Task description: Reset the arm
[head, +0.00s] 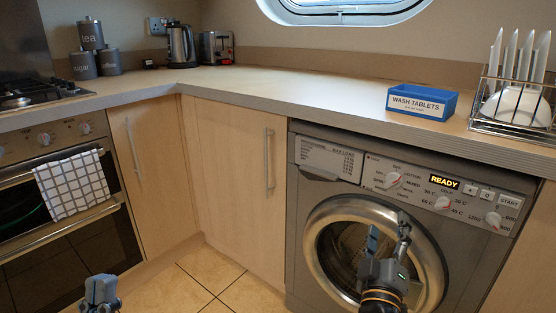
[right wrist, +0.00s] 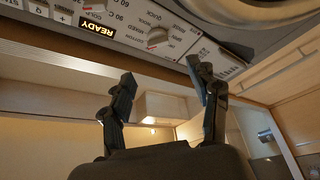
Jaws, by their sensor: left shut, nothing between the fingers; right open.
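My right gripper (head: 388,232) is in front of the washing machine's round door in the head view, pointing up with its two fingers apart and nothing between them. The right wrist view shows the same open fingers (right wrist: 161,88) with an empty gap, below the machine's control panel, which appears upside down. My left gripper (head: 100,284) is low at the left edge of the floor area in the head view, near the oven. Its fingers are together and it holds nothing. Its lower part is cut off by the picture edge.
The washing machine (head: 310,195) has its door (head: 432,250) shut and its display (head: 444,183) reads READY. A blue wash tablets box (head: 423,102) and a wire rack with plates (head: 514,100) stand on the worktop (head: 300,90). The oven (head: 70,235) is at left.

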